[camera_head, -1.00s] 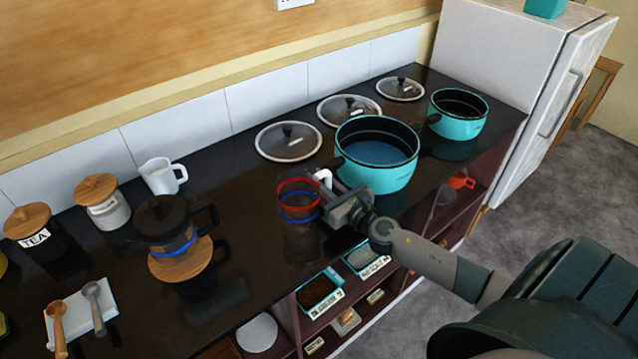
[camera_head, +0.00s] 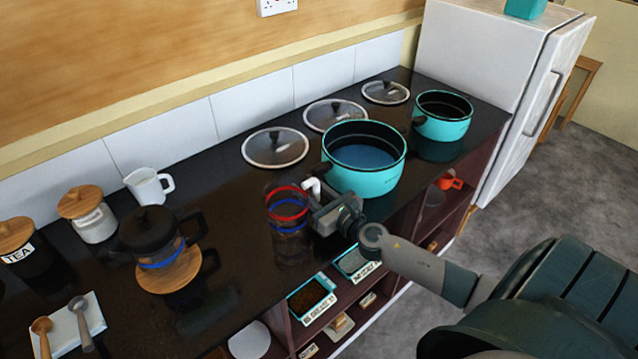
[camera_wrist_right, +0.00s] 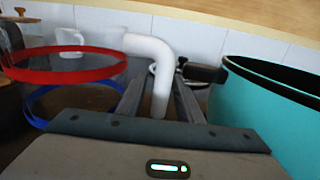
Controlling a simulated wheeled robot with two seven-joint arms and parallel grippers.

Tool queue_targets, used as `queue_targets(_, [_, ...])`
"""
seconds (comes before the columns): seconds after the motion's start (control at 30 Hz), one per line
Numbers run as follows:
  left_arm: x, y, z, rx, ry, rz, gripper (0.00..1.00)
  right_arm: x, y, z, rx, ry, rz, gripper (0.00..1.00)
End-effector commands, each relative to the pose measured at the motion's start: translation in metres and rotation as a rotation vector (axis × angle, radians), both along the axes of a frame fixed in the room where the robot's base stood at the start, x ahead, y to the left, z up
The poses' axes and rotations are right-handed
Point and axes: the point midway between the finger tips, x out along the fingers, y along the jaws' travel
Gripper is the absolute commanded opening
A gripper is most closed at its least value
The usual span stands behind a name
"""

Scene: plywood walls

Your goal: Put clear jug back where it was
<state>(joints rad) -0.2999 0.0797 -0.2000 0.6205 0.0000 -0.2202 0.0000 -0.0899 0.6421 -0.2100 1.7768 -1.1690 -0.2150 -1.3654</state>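The clear jug (camera_head: 287,210) has see-through walls, a red ring at its rim, blue banding lower down and a white handle. It is upright over the dark counter, left of the large teal pot; I cannot tell if its base touches the counter. My right gripper (camera_head: 318,205) is at its handle. In the right wrist view the white handle (camera_wrist_right: 158,80) lies between the two fingers (camera_wrist_right: 160,100), which look closed on it. The red ring (camera_wrist_right: 65,65) shows to the left there. My left gripper is not in view.
The large teal pot (camera_head: 364,182) stands close right of my gripper, with a smaller teal pot (camera_head: 442,127) beyond. Glass lids (camera_head: 275,148) lie behind. A black-lidded press (camera_head: 160,250) stands on a wooden disc to the left. Dark counter (camera_head: 225,225) between press and jug is clear.

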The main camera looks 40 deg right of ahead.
Motion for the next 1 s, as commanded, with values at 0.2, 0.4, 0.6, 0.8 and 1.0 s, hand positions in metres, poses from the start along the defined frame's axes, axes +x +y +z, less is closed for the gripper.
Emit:
queue_targets(0.2, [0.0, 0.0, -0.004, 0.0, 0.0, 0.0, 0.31, -0.013, -0.002, -0.001, -0.001, 0.001, 0.0, 0.33])
queue_targets(0.4, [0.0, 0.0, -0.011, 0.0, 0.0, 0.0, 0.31, -0.039, -0.003, -0.003, -0.001, 0.002, 0.001, 0.33])
queue_targets(0.6, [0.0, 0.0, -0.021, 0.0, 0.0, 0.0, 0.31, -0.068, -0.005, -0.003, 0.0, 0.002, 0.001, 0.33])
queue_targets(0.8, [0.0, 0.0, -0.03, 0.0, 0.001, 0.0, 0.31, -0.096, -0.007, -0.002, 0.001, 0.002, 0.0, 0.33])
queue_targets(1.0, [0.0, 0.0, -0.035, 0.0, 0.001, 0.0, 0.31, -0.113, -0.009, -0.001, 0.001, 0.001, 0.0, 0.33])
